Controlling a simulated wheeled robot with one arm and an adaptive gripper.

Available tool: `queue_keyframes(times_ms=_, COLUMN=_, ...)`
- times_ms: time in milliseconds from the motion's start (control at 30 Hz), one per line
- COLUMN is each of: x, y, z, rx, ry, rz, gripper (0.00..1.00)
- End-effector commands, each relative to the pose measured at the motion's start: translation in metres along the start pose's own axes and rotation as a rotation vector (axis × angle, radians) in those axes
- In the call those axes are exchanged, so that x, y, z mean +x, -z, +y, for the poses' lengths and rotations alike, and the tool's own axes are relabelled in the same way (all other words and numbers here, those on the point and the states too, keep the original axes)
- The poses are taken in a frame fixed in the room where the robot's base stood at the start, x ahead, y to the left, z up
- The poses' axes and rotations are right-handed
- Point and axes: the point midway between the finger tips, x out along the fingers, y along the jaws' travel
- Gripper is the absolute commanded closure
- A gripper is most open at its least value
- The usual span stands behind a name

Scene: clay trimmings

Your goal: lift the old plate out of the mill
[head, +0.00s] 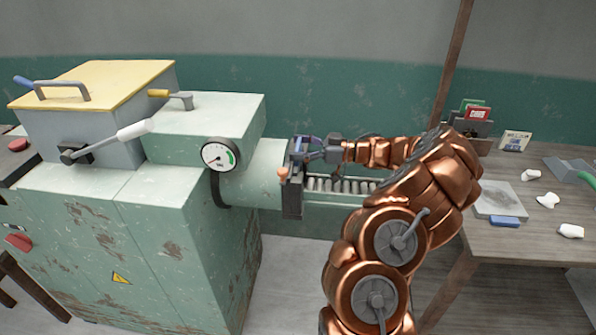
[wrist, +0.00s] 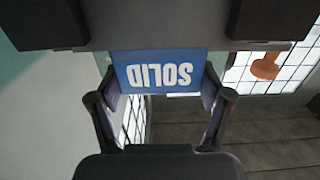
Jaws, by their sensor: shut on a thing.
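The mill (head: 180,215) is a worn pale green machine at the left, with a round barrel (head: 262,170) ending in a dark upright frame (head: 292,197). The old plate shows in the wrist view as a blue face (wrist: 160,72) with upside-down white letters "SOLID". My gripper (wrist: 160,98) is shut on it, one finger at each side. In the head view my gripper (head: 312,152) is at the top of the dark frame, reaching from the right. The plate's lower part is hidden, so I cannot tell how deep it sits in the frame.
An orange knob (head: 283,173) is on the frame. A row of pale rollers (head: 335,186) runs right from it. A wooden table (head: 530,230) at the right holds a grey slab (head: 498,200), a blue block (head: 505,221) and several white lumps. A brown post (head: 455,60) stands behind my arm.

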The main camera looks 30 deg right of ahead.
Motion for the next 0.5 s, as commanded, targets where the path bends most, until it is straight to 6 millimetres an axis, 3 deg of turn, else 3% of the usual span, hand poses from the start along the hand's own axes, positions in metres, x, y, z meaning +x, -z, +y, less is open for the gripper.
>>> queue_keyframes(times_ms=200, x=0.0000, y=0.0005, z=0.0002, rx=0.000, ry=-0.001, rz=0.001, gripper=0.92)
queue_keyframes(times_ms=500, x=-0.0002, y=0.0034, z=0.0001, rx=-0.001, ry=0.000, rz=0.001, gripper=0.92)
